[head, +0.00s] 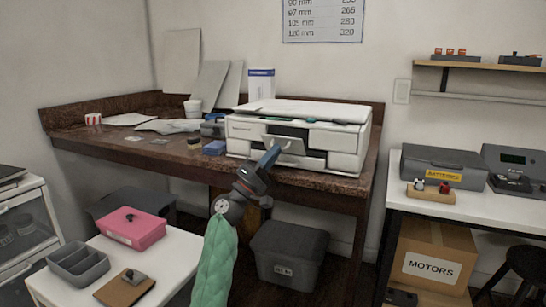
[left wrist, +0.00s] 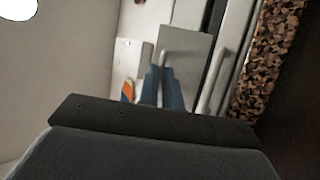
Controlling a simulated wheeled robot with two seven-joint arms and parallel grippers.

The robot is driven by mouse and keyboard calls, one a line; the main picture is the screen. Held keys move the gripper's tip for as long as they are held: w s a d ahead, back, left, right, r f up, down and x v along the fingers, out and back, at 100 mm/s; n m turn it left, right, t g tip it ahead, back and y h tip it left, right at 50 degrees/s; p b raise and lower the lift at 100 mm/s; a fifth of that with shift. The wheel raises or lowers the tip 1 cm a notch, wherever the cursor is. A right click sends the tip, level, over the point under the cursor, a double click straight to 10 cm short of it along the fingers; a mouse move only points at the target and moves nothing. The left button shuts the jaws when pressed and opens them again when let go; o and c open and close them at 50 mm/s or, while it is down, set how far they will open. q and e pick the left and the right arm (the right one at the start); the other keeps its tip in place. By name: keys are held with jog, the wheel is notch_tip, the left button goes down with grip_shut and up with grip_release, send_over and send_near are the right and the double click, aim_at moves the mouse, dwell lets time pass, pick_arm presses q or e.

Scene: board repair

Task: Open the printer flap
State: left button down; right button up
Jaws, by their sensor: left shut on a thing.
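The white printer (head: 345,138) stands on the brown desk. Its grey flap (head: 290,146) is on the front face and looks tilted outward, with a dark opening (head: 287,130) above it. My left gripper (head: 273,153) reaches up from below to the flap, its blue fingers in front of the flap's left part. In the left wrist view the blue fingers (left wrist: 162,88) are shut on the small handle (left wrist: 165,58) of the flap (left wrist: 190,55). The fingers hide part of the handle. My right gripper is not in view.
The speckled desk edge (head: 325,184) runs just below the printer. A blue block (head: 214,147) and small items lie left of the printer. A grey bin (head: 288,254) stands under the desk. A white table with a pink box (head: 133,229) is at front left.

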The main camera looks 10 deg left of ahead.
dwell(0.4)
pick_arm(q)
jog(key=c, duration=1.6)
grip_release()
jog(key=shift+o, duration=0.2)
jog(key=v, duration=0.8)
jog(key=shift+b, duration=0.3)
jog(key=shift+w, duration=0.1)
